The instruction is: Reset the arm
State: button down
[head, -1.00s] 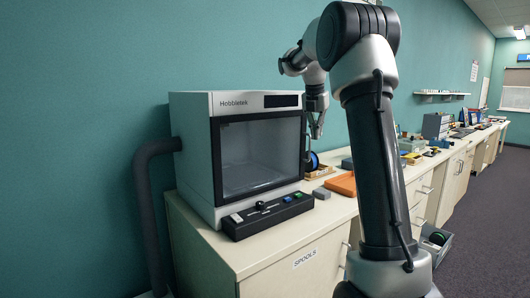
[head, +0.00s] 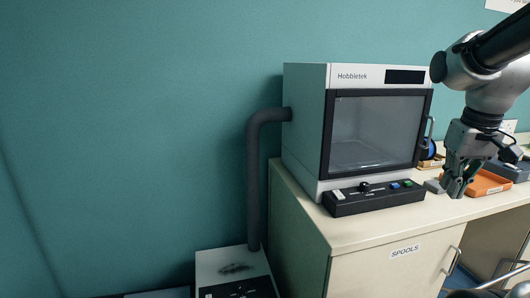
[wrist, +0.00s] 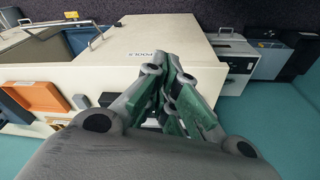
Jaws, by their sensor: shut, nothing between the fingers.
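In the wrist view my gripper (wrist: 170,75) also shows shut and empty, in front of the pale cabinet (wrist: 150,35). My arm enters from the top right of the head view; most of it is out of frame.
A black control bar (head: 375,198) with coloured buttons lies before the machine. An orange tray (head: 487,184) is near my gripper. A dark hose (head: 252,185) runs down to a low unit (head: 232,265) left of the cabinet.

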jog(key=s+a+t, duration=0.2)
jog(key=s+a, duration=0.1)
jog(key=s, duration=0.5)
jog(key=shift+s+a+n, duration=0.15)
jog(key=shift+a+n, duration=0.15)
jog(key=shift+a, duration=0.05)
